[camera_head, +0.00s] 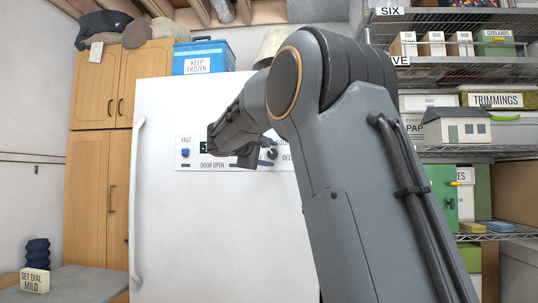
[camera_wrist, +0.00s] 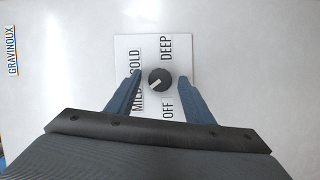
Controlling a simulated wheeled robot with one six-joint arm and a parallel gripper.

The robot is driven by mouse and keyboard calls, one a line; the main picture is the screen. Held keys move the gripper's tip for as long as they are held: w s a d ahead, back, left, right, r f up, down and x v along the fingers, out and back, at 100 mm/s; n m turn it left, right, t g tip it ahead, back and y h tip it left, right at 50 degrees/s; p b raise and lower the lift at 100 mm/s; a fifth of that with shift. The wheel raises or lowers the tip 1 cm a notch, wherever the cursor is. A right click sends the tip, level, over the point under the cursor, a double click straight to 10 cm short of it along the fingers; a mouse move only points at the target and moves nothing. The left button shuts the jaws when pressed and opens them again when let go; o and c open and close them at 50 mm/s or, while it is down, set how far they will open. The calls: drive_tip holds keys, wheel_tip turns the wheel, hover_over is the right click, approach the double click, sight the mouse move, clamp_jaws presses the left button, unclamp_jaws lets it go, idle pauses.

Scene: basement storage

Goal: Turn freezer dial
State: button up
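The white freezer (camera_head: 160,220) stands ahead with a control panel (camera_head: 213,166) on its door. The dark round dial (camera_wrist: 160,79) sits on a white plate (camera_wrist: 122,45) in the wrist view, with MILD, COLD, DEEP and OFF around it in sideways lettering. Its pale pointer mark slants to the lower left, on the MILD side. In the head view the dial (camera_head: 272,154) shows just right of my gripper (camera_head: 254,158). My gripper (camera_wrist: 160,80) is open, with one blue finger on each side of the dial and visible gaps between.
A small sign (camera_head: 34,281) reading SET DIAL MILD stands on the grey surface (camera_head: 85,283) at left. A blue cooler (camera_head: 204,57) sits on the freezer. Wooden cabinets (camera_head: 90,185) stand left, and loaded shelves (camera_head: 475,152) stand right. The freezer's long handle (camera_head: 136,200) runs down its left edge.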

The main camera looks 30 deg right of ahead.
drive_tip(key=v, duration=0.7)
drive_tip(key=shift+s+a, duration=0.2)
drive_tip(key=shift+a, duration=0.15)
drive_tip(key=s+a+f+g+y, duration=0.1)
drive_tip(key=s+a+f+y, duration=0.3)
drive_tip(key=f, duration=0.5)
drive_tip(key=s+a+f+g+y, duration=0.15)
drive_tip(key=s+a+f, duration=0.35)
drive_tip(key=f, duration=0.5)
drive_tip(key=s+a+f+g+y, duration=0.25)
drive_tip(key=s+f, duration=0.35)
drive_tip(key=f, duration=0.3)
drive_tip(key=s+a+f+m+g+y, duration=0.1)
drive_tip(key=s+a+f+g+y, duration=0.1)
drive_tip(key=s+a+f, duration=0.55)
drive_tip(key=s+a+f+g+y, duration=0.1)
drive_tip(key=s+a+f+y, duration=0.3)
drive_tip(key=s, duration=0.6)
drive_tip(key=s+a+f+m+g+y, duration=0.1)
drive_tip(key=s+a+f+g, duration=0.15)
drive_tip(key=s+f, duration=0.55)
drive_tip(key=d+r+m+p, duration=0.3)
drive_tip(key=d+r+p, duration=0.5)
drive_tip(key=p, duration=1)
wheel_tip(320, 180, up, 3)
drive_tip(key=shift+s+d+r+t+h+p, duration=0.25)
drive_tip(key=shift+s+d+t+h+p, duration=0.15)
drive_tip(key=shift+s+t, duration=0.1)
